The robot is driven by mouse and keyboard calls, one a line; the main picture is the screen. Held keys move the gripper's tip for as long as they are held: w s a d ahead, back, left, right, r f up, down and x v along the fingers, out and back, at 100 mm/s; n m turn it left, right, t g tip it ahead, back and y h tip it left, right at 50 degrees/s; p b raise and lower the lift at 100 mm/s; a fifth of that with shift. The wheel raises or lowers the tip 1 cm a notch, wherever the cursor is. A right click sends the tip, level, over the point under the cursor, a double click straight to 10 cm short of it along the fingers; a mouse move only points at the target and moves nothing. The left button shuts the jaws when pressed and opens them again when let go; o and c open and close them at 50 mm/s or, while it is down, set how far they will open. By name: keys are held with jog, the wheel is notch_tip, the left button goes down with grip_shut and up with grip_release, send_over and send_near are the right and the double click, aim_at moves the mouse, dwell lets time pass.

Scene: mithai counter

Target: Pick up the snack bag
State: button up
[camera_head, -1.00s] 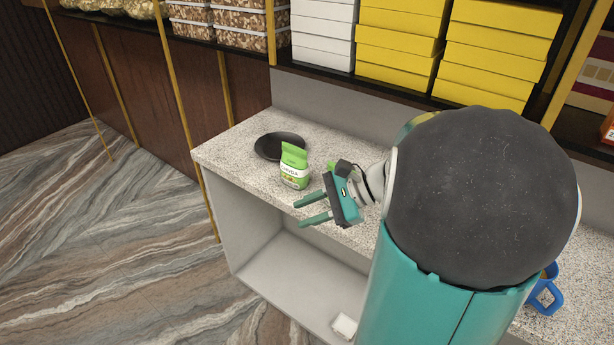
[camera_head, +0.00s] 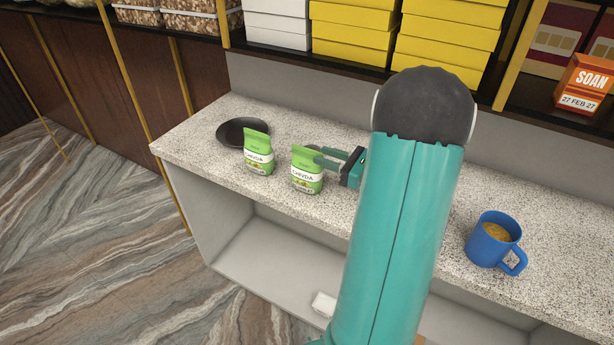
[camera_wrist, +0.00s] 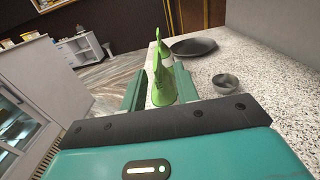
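Two green-and-white CHIVDA snack bags stand upright on the speckled counter, a left one (camera_head: 258,153) and a right one (camera_head: 306,174). My gripper (camera_head: 328,158) reaches from the right to the upper part of the right bag. In the wrist view, this bag (camera_wrist: 161,84) stands edge-on between my two fingers (camera_wrist: 160,88). The fingers are apart, with a small gap at the left finger; contact on the right is unclear. The other bag partly shows behind it.
The counter (camera_head: 390,215) holds a dark plate (camera_head: 232,134) behind the left bag and a blue mug (camera_head: 493,240) at the right. A small metal bowl (camera_wrist: 226,84) shows in the wrist view. Yellow boxes (camera_head: 350,35) and an orange box (camera_head: 584,84) sit on the shelf behind.

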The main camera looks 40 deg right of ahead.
aim_at(307, 149)
jog(key=x, duration=0.6)
jog(key=shift+a, duration=0.15)
jog(key=shift+s, duration=0.1)
grip_shut()
jog(key=shift+r, duration=0.1)
dwell(1.1)
